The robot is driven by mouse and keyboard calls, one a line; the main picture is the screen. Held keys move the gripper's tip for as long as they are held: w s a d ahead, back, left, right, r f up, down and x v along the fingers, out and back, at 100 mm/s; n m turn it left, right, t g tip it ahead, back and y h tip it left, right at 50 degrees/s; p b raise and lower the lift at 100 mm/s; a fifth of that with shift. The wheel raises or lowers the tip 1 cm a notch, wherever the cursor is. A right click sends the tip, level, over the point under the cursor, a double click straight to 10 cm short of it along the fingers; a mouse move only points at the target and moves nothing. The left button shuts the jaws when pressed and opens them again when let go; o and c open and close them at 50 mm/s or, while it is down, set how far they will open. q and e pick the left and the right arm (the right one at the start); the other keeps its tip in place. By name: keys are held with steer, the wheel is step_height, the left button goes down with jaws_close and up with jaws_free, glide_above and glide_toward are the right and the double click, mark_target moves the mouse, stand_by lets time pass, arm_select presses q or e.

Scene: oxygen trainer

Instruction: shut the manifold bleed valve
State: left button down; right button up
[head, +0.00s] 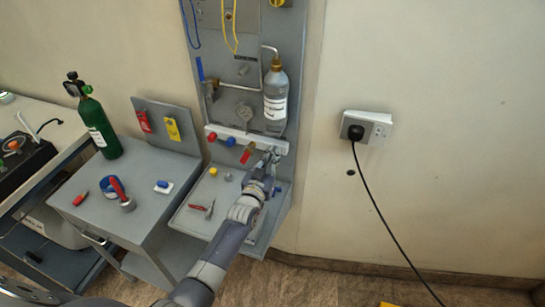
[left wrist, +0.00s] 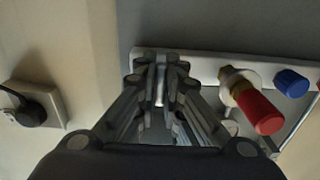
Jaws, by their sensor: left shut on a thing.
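The white manifold bar (head: 228,132) is fixed low on the grey wall panel. It also shows in the left wrist view (left wrist: 205,66). My left gripper (head: 270,157) is at the bar's right end. In the left wrist view its fingers (left wrist: 160,75) are closed together against the bar. They are shut on the manifold bleed valve, which the fingers almost wholly hide; its handle angle cannot be told. Beside the gripper, apart from it, is a red-handled brass valve (head: 248,152), also in the left wrist view (left wrist: 256,105). My right gripper is out of view.
A blue knob (head: 231,141) and a red knob (head: 212,137) sit further left on the bar. A clear bottle (head: 276,95) hangs above the gripper. A tray (head: 190,222) with small parts lies below. A grey cart (head: 150,190) stands left, with a green cylinder (head: 98,125).

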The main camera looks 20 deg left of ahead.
arm_select(q)
steer(key=shift+f, duration=0.15)
steer(key=c, duration=1.7)
jaws_free()
steer(key=s, duration=1.2)
steer(key=shift+a, duration=0.2)
